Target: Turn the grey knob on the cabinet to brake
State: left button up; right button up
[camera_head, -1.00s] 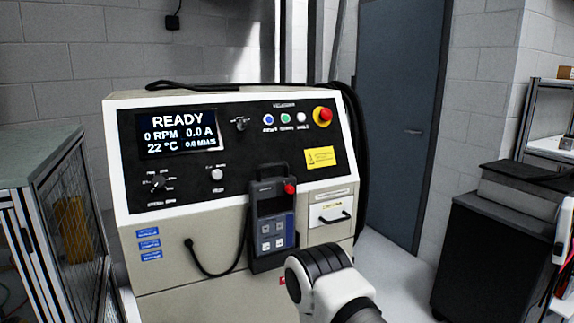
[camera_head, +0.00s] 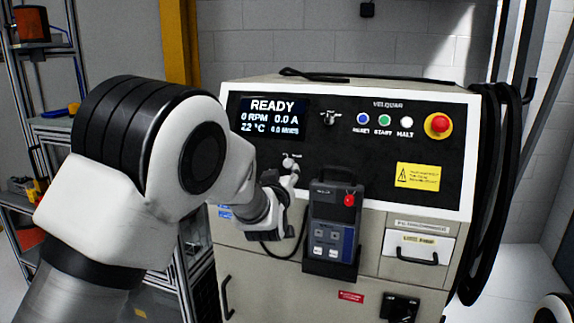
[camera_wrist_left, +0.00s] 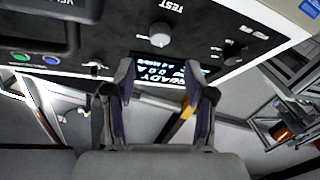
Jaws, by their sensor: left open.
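The grey knob (camera_head: 289,161) is on the black front panel of the cabinet (camera_head: 262,260), below the READY display. In the left wrist view the round grey knob (camera_wrist_left: 160,35) shows whole, with the word TEST beside it; its other labels are too small to read. My left gripper (camera_head: 288,180) comes in from the left, just below the knob in the head view. In the left wrist view the left gripper (camera_wrist_left: 160,68) is open and empty. The knob lies beyond its fingertips, in line with the gap and apparently apart from it. My right gripper is out of view.
A handheld pendant (camera_head: 331,230) hangs just right of my left gripper, with a cable looping below. A red emergency button (camera_head: 438,125), several small buttons and a small selector (camera_head: 328,118) are on the panel. A drawer (camera_head: 418,246) is at right. Shelving (camera_head: 50,123) stands at left.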

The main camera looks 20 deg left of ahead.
aim_at(288, 164)
pick_arm(q)
jog(key=w, duration=0.2)
jog(key=w+p, duration=0.1)
jog(key=w, duration=0.1)
jog(key=w+p, duration=0.1)
jog(key=w, duration=0.1)
jog(key=shift+w+a+f, duration=0.15)
jog(key=shift+w+a, duration=0.1)
jog(key=shift+w+a+f, duration=0.1)
jog(key=shift+w+a, duration=0.15)
jog(key=shift+w, duration=0.1)
grip_shut()
